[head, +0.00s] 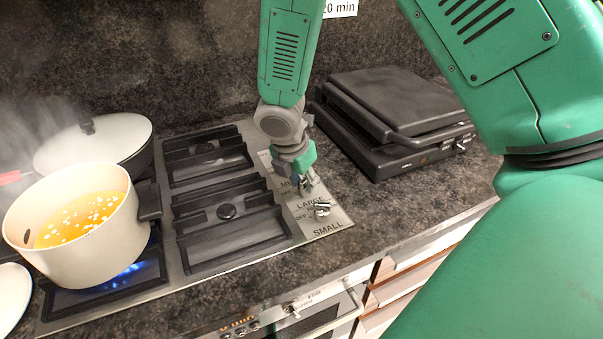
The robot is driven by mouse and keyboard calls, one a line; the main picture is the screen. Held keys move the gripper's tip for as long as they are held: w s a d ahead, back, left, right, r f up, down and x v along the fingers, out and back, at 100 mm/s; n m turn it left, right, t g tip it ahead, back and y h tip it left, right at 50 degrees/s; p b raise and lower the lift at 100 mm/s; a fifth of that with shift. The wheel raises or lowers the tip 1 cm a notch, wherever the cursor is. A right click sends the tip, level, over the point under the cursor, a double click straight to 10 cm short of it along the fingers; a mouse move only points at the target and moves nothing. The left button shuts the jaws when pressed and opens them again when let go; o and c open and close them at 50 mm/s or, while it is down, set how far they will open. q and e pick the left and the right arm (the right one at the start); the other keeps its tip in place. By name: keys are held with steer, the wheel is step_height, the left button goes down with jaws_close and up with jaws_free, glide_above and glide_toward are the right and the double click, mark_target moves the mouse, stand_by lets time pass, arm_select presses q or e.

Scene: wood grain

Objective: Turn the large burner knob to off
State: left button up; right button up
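The cooktop's control strip (333,222) carries small metallic knobs with printed labels. The knob above the word LARGE (307,184) shows only in part, right at the tip of my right gripper (301,182). The gripper points down at it from above; I cannot tell whether they touch or whether the fingers are open or shut. Another knob (321,209), above the word SMALL, is in clear view just nearer the front. A further label, partly covered by the gripper, starts with M. My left gripper is not in view.
A cream pot (87,262) of orange liquid sits over a blue flame at the left. A lidded pan (137,157) stands behind it. Black grates (232,238) lie left of the knobs. A black grill (390,148) stands at the back right. Bare counter lies right of the cooktop.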

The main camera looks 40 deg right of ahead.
jaws_close()
steer(key=shift+d, duration=0.2)
steer(key=shift+s+r+n+t+p, duration=0.15)
steer(key=shift+n+t+p, duration=0.25)
steer(key=shift+n, duration=0.4)
steer(key=shift+d+n, duration=0.1)
steer(key=shift+n, duration=0.5)
steer(key=shift+n+t+y, duration=0.3)
steer(key=shift+n, duration=0.6)
